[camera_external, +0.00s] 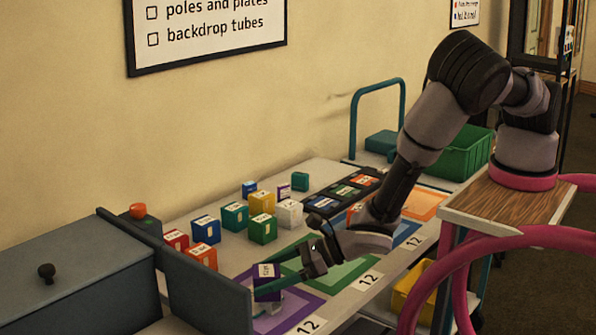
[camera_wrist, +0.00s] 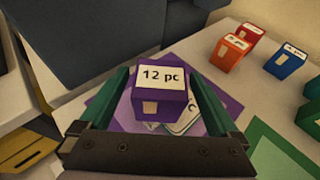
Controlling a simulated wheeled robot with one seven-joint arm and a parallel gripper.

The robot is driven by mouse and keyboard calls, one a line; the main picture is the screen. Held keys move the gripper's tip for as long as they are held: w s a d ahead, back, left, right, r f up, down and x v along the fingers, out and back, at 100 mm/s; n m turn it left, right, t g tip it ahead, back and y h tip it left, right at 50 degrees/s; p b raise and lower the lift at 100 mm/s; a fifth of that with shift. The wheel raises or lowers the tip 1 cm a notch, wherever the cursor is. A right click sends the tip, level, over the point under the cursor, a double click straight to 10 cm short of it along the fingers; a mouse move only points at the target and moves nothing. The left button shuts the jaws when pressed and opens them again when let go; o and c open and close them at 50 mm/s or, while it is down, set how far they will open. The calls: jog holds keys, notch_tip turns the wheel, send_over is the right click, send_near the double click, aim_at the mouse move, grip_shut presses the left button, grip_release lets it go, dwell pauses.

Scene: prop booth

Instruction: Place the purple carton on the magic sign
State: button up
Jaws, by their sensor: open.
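The purple carton (camera_external: 267,283) has a white top label reading "12 pc" in the wrist view (camera_wrist: 161,105). It is over the purple square (camera_external: 298,305) at the table's near left, beside the dark grey panel. A pale card (camera_wrist: 183,122) shows partly from under the carton; whether they touch is unclear. My gripper (camera_external: 281,272) is open, with its green fingers on either side of the carton. Any finger contact is unclear. A black strip with small coloured signs (camera_external: 342,190) lies farther back; I cannot read which is the magic sign.
Several coloured cartons stand behind, including a red (camera_external: 176,240), an orange (camera_external: 203,256) and a white one (camera_external: 289,213). The dark grey panel (camera_external: 205,293) stands close at the left. Green (camera_external: 340,270), blue and orange squares line the table's front.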

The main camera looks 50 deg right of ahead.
jog(key=shift+r, duration=0.2)
jog(key=v, duration=1.2)
jog(key=shift+f, duration=0.1)
